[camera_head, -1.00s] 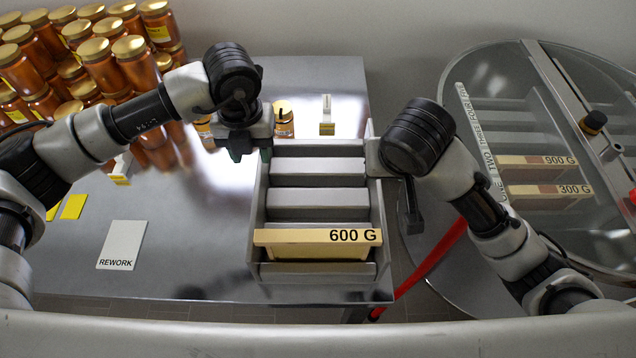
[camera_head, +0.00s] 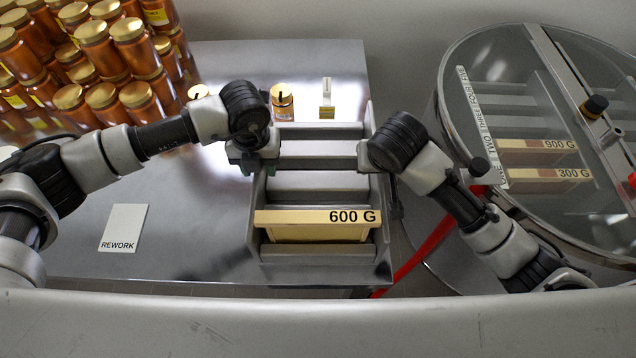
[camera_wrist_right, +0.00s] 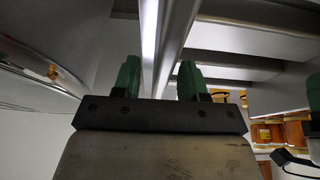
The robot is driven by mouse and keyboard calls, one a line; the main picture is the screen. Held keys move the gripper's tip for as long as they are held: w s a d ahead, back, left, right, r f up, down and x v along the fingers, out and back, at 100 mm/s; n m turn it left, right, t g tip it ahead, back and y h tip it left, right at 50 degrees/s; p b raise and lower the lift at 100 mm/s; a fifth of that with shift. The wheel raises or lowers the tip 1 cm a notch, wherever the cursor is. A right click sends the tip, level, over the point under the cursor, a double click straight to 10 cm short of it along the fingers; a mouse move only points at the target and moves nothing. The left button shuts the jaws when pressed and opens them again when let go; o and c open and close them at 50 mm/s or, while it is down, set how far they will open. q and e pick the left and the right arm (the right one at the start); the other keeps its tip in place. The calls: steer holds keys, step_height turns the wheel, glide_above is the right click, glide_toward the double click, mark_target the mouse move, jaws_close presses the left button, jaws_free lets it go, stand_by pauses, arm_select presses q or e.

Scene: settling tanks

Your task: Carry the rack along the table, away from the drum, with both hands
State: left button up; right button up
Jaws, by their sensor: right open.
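The grey metal rack (camera_head: 261,215) stands on the steel table with crosswise slots. A wooden frame labelled 600 G (camera_head: 312,226) sits in its near part. My left gripper (camera_head: 252,166) is at the rack's left wall; its green fingertips are low at the wall, and I cannot tell how far apart they are. My right gripper (camera_head: 371,158) is at the right wall. In the right wrist view its green fingertips (camera_wrist_right: 160,80) are open, with the rack's wall edge (camera_wrist_right: 168,45) running between them. I cannot see contact there. The drum (camera_head: 455,95) is at the right.
Stacked amber jars (camera_head: 100,60) fill the table's back left. A REWORK card (camera_head: 124,229) lies left. The tabletop (camera_head: 190,225) between card and rack is clear.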

arm_select(q)
steer(key=shift+f, duration=0.45)
arm_select(e)
steer(key=shift+w+f, duration=0.15)
steer(key=shift+f, duration=0.25)
arm_select(q)
jaws_close()
arm_select(e)
jaws_close()
stand_by(0.5)
